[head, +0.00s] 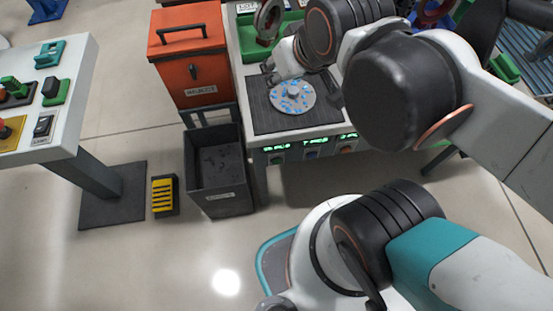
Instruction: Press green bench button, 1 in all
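A white bench (85,75) at the left carries several controls. A green control on a dark base (12,87) is at its left edge, partly cut off. A green-based control with a dark top (56,91) is to its right, and a teal one (49,54) is behind. I cannot tell which is the green bench button. My gripper (285,72) is far to the right of these, near the far edge of a speckled disc on the workbench. Its fingers are small and partly hidden, so their opening and any contact are unclear.
A yellow-based red button (9,131) and a labelled switch (43,127) are on the left bench. The workbench (258,140) has green-lit front panels. An orange cabinet (190,65), an open dark bin (217,198) and a yellow-black floor box (164,197) stand between the benches.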

